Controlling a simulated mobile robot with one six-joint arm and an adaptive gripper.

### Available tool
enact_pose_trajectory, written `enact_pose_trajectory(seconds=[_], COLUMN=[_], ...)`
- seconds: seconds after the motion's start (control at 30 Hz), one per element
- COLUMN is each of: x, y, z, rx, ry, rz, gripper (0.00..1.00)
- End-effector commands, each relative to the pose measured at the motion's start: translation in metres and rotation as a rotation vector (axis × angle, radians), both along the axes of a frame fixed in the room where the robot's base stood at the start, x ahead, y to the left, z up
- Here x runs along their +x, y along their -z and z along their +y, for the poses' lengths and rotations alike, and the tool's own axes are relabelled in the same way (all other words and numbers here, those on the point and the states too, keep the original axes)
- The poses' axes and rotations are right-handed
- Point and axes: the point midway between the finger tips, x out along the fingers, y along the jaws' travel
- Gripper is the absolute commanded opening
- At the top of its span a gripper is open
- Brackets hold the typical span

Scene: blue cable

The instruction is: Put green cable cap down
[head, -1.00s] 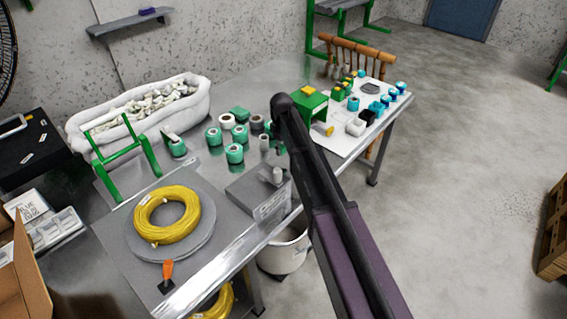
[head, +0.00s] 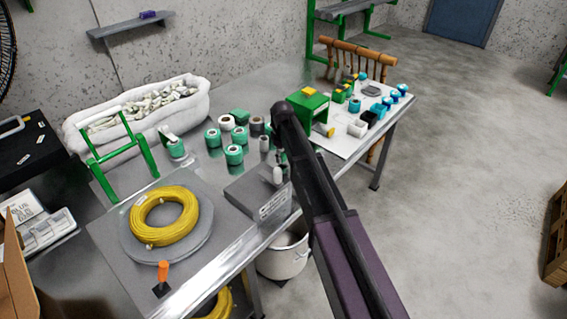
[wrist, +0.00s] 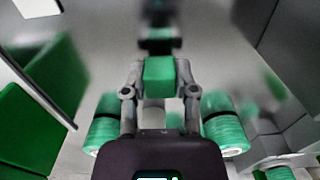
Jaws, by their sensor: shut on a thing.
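My gripper (wrist: 160,70) is shut on the green cable cap (wrist: 160,80), a small green block between its two fingertips in the wrist view. The cap is held over the grey metal table, and I cannot tell whether it touches the surface. In the head view my dark arm reaches over the table's front edge and hides most of the gripper and the cap.
Several green tape rolls (head: 234,155) stand left of my arm; green rolls also flank the gripper in the wrist view (wrist: 222,128). A green box (head: 308,107) and a white sheet with small parts lie right. A yellow cable coil (head: 165,216) lies front left.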

Motion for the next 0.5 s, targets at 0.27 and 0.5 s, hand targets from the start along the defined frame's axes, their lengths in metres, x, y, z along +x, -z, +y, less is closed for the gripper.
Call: enact_pose_trajectory(seconds=[0.27,0.5], x=[0.0000,0.0000], y=[0.0134,0.0125], z=[-0.0002,-0.0003], rx=[0.000,0.000], ry=[0.000,0.000], rz=[0.000,0.000], gripper=[0.00,0.00])
